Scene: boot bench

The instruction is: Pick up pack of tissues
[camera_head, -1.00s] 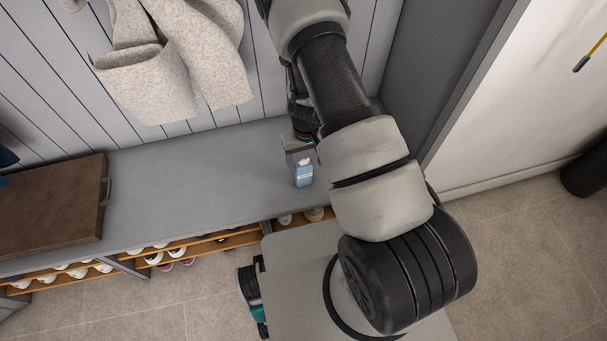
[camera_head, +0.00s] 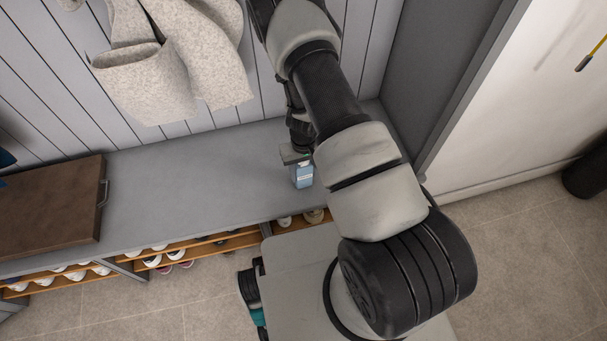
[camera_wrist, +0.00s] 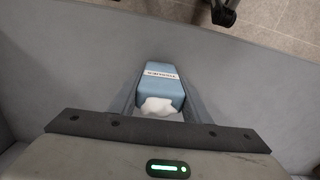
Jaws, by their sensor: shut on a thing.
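The pack of tissues (camera_head: 303,177) is a small light-blue pack with a white label, standing on the grey bench near its front edge in the head view. In the wrist view the pack (camera_wrist: 160,86) sits between my gripper's two fingers, with white tissue showing at its near end. My gripper (camera_head: 299,165) is over the pack from above, and in the wrist view its fingers (camera_wrist: 160,98) are shut on the pack's sides. Part of the pack is hidden by the gripper in the head view. I cannot tell whether it is lifted off the bench.
The grey bench (camera_head: 190,185) is clear left of the pack, up to a brown board with a handle (camera_head: 50,208). Shoes stand on the wooden rack (camera_head: 200,247) below. A light fabric garment (camera_head: 150,80) hangs on the back wall. A grey side panel (camera_head: 440,75) bounds the right.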

